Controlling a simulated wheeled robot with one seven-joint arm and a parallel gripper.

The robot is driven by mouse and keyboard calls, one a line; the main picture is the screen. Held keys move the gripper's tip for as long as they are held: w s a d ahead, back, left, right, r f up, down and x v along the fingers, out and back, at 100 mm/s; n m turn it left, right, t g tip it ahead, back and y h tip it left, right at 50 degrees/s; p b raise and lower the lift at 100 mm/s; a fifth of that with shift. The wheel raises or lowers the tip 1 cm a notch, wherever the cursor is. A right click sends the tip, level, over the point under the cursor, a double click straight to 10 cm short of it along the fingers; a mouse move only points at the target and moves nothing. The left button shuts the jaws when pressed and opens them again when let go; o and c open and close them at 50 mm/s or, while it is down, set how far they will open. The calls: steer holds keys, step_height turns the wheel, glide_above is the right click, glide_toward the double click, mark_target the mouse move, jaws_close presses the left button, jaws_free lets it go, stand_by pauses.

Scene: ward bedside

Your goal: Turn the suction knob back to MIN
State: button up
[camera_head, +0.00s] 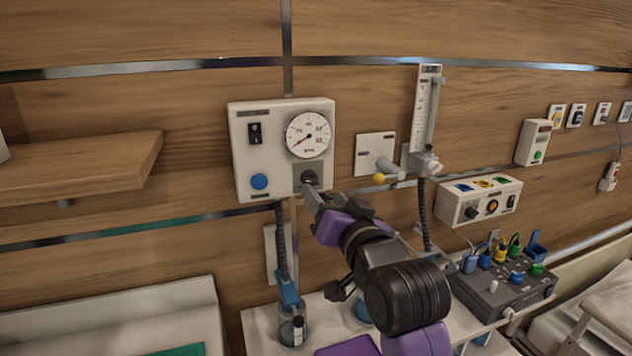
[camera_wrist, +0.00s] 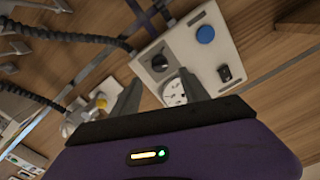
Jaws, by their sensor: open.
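The suction unit is a white wall panel (camera_head: 243,150) with a round dial gauge (camera_head: 308,135), whose needle points to the lower left. Its small dark suction knob (camera_head: 309,176) sits below the gauge, partly covered by my gripper's tip. My gripper (camera_head: 312,196) reaches up to the knob from the lower right. In the wrist view, my gripper (camera_wrist: 159,77) is open and empty, its fingers apart. The dark knob (camera_wrist: 159,62) shows just beyond and between the fingertips. I cannot tell whether a finger touches it. The knob's MIN marking is too small to read.
The panel also bears a blue button (camera_head: 260,181) and a black rocker switch (camera_head: 255,133). A dark hose (camera_head: 281,245) hangs below the panel. A wooden shelf (camera_head: 80,170) juts out at left.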

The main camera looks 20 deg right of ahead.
mark_target(311, 182)
steer(key=w+p, duration=0.1)
steer(key=w, duration=0.6)
steer(key=shift+w, duration=0.2)
jaws_close()
steer(key=shift+n, duration=0.3)
steer(key=n+p, duration=0.1)
steer(key=n, duration=1.1)
steer(key=shift+a+n, duration=0.1)
steer(key=shift+n, duration=0.3)
stand_by(0.5)
